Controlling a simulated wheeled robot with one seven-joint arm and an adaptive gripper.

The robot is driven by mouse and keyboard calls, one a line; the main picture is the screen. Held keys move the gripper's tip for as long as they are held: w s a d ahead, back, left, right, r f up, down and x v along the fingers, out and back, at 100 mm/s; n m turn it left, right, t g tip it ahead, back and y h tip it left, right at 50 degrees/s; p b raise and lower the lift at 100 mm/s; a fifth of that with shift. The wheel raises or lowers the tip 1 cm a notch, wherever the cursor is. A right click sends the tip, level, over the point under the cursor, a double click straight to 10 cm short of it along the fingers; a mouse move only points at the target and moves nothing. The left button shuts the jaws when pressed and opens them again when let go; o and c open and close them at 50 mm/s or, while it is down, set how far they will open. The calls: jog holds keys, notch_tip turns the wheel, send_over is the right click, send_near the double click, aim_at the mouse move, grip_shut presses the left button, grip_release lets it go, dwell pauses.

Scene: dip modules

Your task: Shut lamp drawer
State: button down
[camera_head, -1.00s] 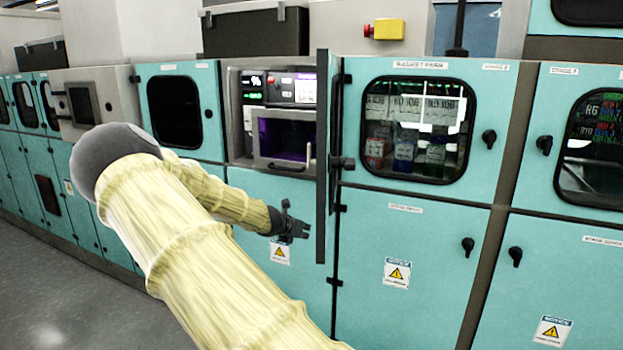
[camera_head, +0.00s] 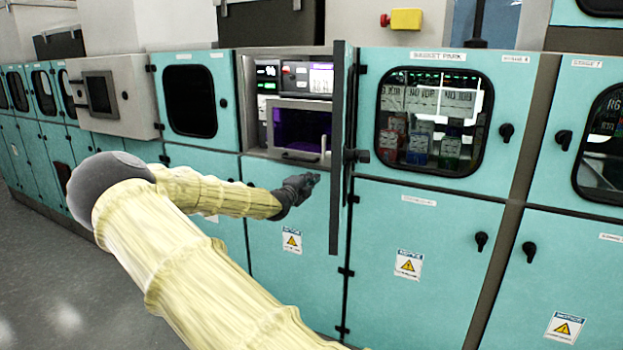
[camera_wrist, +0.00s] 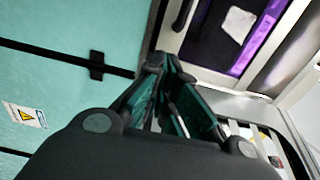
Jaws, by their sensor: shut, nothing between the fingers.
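The lamp drawer (camera_head: 300,127) is a grey-framed front with a dark, purple-lit window, low in an open bay of the teal cabinets. A bar handle (camera_head: 297,157) runs along its lower edge. I cannot tell how far the drawer stands out. My gripper (camera_head: 311,180) is shut and empty, just below the handle and in front of the teal panel under the bay. In the wrist view my gripper's fingers (camera_wrist: 170,66) point toward the bay's lower edge. The drawer's purple window (camera_wrist: 222,28) and part of the handle (camera_wrist: 183,14) show beyond them, apart from the fingertips.
An open cabinet door (camera_head: 341,150), seen edge-on, sticks out close to the right of my gripper. Closed teal cabinets with dark windows (camera_head: 432,120) and black knobs stand on both sides. The grey floor (camera_head: 50,270) is clear at the left.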

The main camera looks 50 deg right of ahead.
aim_at(328, 166)
jog(key=p+x, duration=0.3)
jog(key=x, duration=0.8)
jog(key=shift+d, duration=0.4)
jog(key=shift+b+x, duration=0.3)
jog(key=shift+x, duration=2.15)
jog(key=shift+a, duration=0.2)
